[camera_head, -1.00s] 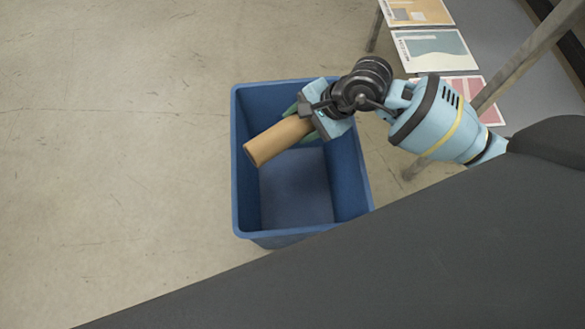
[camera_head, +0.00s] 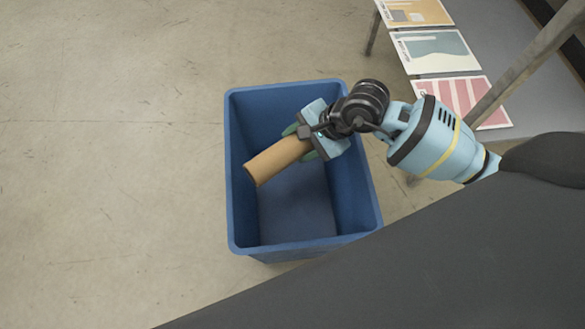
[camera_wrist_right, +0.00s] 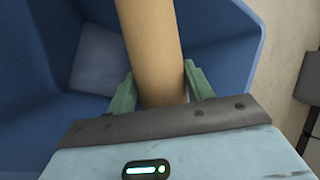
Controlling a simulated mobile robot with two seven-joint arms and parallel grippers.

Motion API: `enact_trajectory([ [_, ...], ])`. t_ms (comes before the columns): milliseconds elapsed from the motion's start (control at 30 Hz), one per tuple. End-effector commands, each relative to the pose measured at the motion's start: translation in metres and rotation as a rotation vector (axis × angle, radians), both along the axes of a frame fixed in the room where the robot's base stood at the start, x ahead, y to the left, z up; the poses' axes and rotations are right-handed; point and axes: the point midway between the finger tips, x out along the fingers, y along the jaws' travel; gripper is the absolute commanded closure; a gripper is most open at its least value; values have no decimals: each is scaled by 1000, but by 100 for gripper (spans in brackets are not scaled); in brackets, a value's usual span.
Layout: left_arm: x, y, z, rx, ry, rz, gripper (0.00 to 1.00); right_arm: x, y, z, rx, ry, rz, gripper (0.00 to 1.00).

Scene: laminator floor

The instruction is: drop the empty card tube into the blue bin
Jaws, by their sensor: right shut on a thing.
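The brown card tube (camera_head: 275,161) is held by one end in my right gripper (camera_head: 307,141). In the head view it appears over the blue bin's opening, tilted down to the left. The blue bin (camera_head: 236,200) stands on the floor, its inside bare where it shows. In the right wrist view the tube (camera_wrist_right: 152,45) runs up between the two green fingers of the right gripper (camera_wrist_right: 160,90), with the bin's blue wall (camera_wrist_right: 215,50) behind it. I cannot tell how far the tube is above the bin's floor. My left gripper is not in view.
Several printed sheets (camera_head: 435,50) lie on a grey table at the upper right. A table leg (camera_head: 371,35) stands beyond the bin. The concrete floor (camera_head: 110,150) left of the bin is clear.

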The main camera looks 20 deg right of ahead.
Motion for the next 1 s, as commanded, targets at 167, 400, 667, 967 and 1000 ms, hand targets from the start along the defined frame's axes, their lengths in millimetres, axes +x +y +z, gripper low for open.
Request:
enact_trajectory([
  [167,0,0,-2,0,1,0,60,0,0,-2,1,-2,0,61],
  [400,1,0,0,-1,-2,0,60,0,0,-1,1,-2,0,33],
  [667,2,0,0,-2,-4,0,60,0,0,-1,1,-2,0,23],
  [967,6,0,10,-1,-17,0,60,-6,-11,18,-3,-6,0,23],
  [1000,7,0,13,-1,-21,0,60,-8,-14,24,-2,-6,1,23],
])
